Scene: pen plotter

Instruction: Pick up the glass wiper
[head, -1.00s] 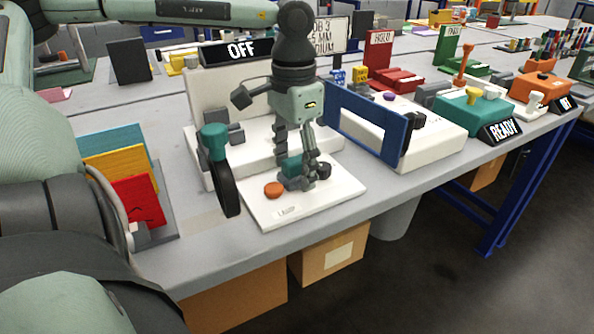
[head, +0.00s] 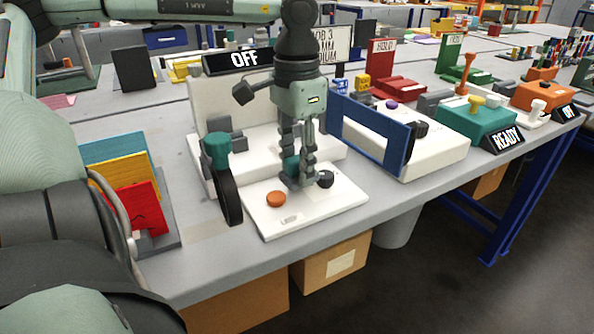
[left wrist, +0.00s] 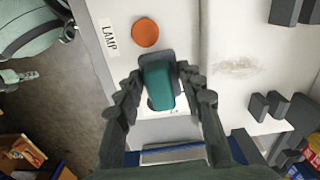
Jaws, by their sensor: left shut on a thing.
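The glass wiper, which I take to be the teal block with a dark grey part (left wrist: 158,86), lies between my left fingers in the left wrist view. In the head view only a bit of its teal side (head: 290,166) shows beside the fingers. My left gripper (head: 301,182) points down over the white plate (head: 336,200) and is shut on the wiper. The fingers hide much of the wiper in the head view. I cannot tell whether it is clear of the plate. My right gripper is not in view.
An orange button (head: 276,199) and a dark knob (head: 325,179) stand on the plate close to the gripper. A teal-topped black wheel (head: 228,193) is to the left, a blue frame (head: 369,133) to the right. The table's front edge is near.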

